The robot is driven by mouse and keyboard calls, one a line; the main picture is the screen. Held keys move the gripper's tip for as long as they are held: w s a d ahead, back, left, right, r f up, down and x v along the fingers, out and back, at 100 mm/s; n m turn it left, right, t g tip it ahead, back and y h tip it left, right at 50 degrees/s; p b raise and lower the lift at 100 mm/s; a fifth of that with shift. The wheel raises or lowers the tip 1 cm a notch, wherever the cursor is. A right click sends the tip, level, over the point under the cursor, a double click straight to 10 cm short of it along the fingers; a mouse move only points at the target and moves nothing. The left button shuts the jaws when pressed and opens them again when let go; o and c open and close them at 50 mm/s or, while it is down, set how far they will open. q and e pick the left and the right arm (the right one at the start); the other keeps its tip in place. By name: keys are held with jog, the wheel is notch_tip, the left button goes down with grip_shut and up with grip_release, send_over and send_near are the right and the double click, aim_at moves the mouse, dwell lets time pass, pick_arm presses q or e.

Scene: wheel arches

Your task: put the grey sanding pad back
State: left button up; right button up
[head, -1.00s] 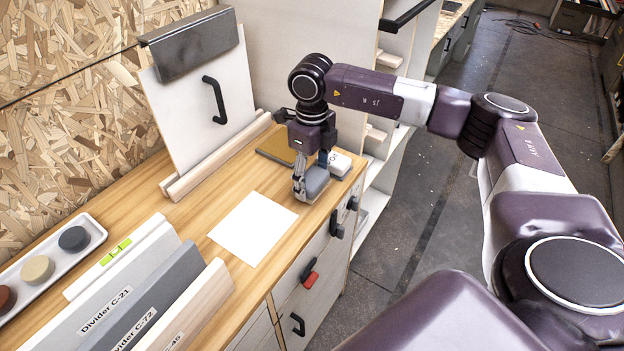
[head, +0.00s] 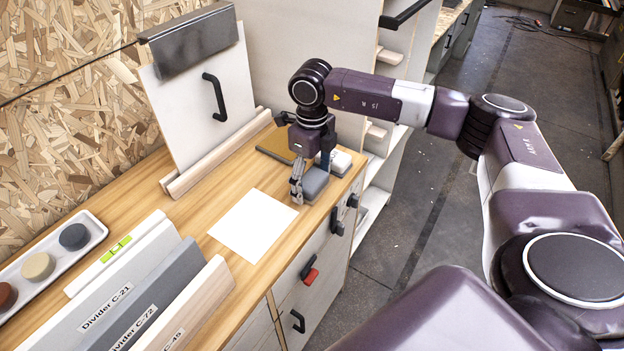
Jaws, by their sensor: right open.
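The grey sanding pad (head: 315,183) looks like a small rounded grey block. It sits on the wooden bench top (head: 215,186) near the front edge, next to a white block (head: 341,162). My right gripper (head: 311,178) points down at the pad, with its fingers spread around it. It is open, and part of the pad is hidden behind a finger. Whether a finger still touches the pad I cannot tell. My left gripper is not in view.
A white sheet (head: 253,225) lies left of the pad. Labelled dividers (head: 135,285) and a white tray (head: 93,221) with round pads are at the left. A white board (head: 190,125) leans at the back.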

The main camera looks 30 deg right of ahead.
aim_at(312, 178)
notch_tip(312, 178, up, 12)
jog(key=b, duration=0.2)
jog(key=shift+r+b, duration=0.15)
jog(key=shift+b, duration=0.2)
